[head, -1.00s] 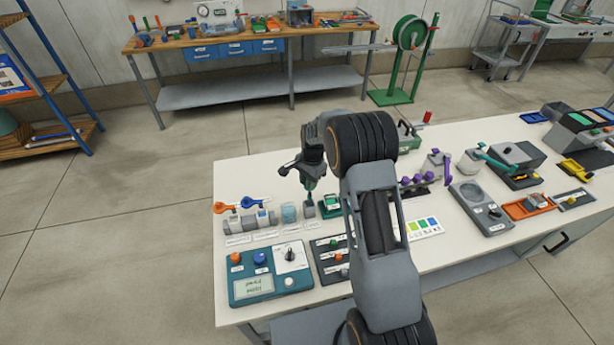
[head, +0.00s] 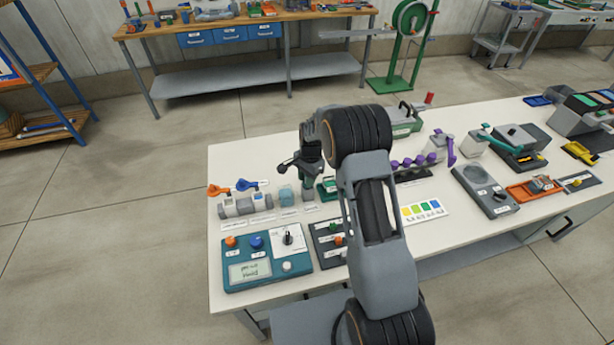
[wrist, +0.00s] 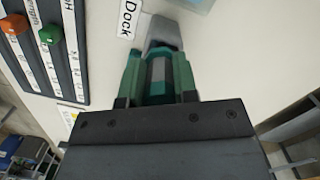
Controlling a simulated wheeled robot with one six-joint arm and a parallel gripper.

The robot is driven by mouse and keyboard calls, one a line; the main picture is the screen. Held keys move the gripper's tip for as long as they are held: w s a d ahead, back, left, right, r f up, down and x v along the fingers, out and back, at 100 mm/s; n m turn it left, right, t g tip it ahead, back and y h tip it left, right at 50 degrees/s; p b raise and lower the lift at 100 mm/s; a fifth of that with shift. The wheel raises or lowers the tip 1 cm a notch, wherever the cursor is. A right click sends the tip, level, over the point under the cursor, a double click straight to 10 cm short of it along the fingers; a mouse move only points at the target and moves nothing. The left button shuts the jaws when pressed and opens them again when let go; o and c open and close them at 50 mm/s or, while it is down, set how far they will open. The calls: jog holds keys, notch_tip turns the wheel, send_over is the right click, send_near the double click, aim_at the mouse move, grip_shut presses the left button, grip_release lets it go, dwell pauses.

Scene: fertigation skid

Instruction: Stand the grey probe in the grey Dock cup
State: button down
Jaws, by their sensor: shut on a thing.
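My gripper (wrist: 158,80) is shut on the grey probe (wrist: 158,72), which shows as a grey and teal body between the green fingers in the wrist view. A grey block-like shape, apparently the Dock cup (wrist: 165,33), lies just beyond the fingertips beside the "Dock" label (wrist: 127,18). In the head view my gripper (head: 307,184) points down over the small grey cup (head: 309,197) on the white table. The fingers and arm hide the probe there. I cannot tell whether the probe's lower end is inside the cup.
A pale blue cup (head: 285,196) and a green-and-white box (head: 327,186) stand close on either side. Valves with orange and blue handles (head: 247,185) are further left. A teal control panel (head: 265,258) and a dark switch panel (head: 328,243) lie in front.

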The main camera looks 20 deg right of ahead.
jog(key=shift+f, duration=0.35)
jog(key=c, duration=0.8)
grip_release()
jog(key=shift+r, duration=0.1)
jog(key=shift+r+p, duration=2.05)
jog(key=shift+r, duration=1.4)
